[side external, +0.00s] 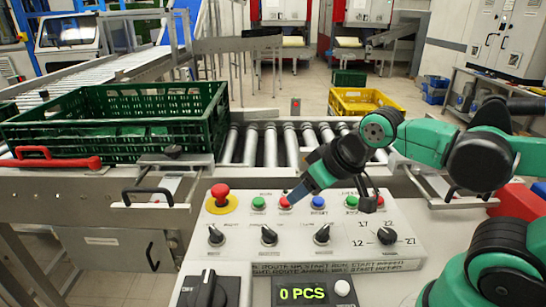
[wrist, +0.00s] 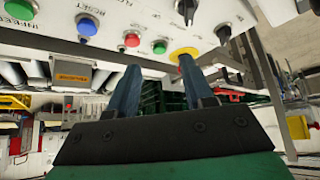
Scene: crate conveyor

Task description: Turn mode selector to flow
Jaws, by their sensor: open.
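The control panel (side external: 345,225) carries a row of three black rotary knobs: left knob (side external: 216,235), middle knob (side external: 269,235) and right knob (side external: 322,235). A larger dial (side external: 387,236) with numbers around it sits further right. The knob labels are too small to read, so I cannot tell which is the mode selector. Two knobs (wrist: 188,8) (wrist: 223,33) show at the top of the wrist view. My gripper (side external: 293,195) is open and empty above the button row, near the red button (side external: 284,203). Its two fingers (wrist: 158,75) stand apart in the wrist view.
A red emergency stop (side external: 220,193) on a yellow base sits at the panel's left. Green and blue buttons (side external: 318,203) line the row. A green crate (side external: 115,150) stands on the roller conveyor (side external: 265,143) behind. A black switch (side external: 207,290) and a "0 PCS" display (side external: 301,293) are in front.

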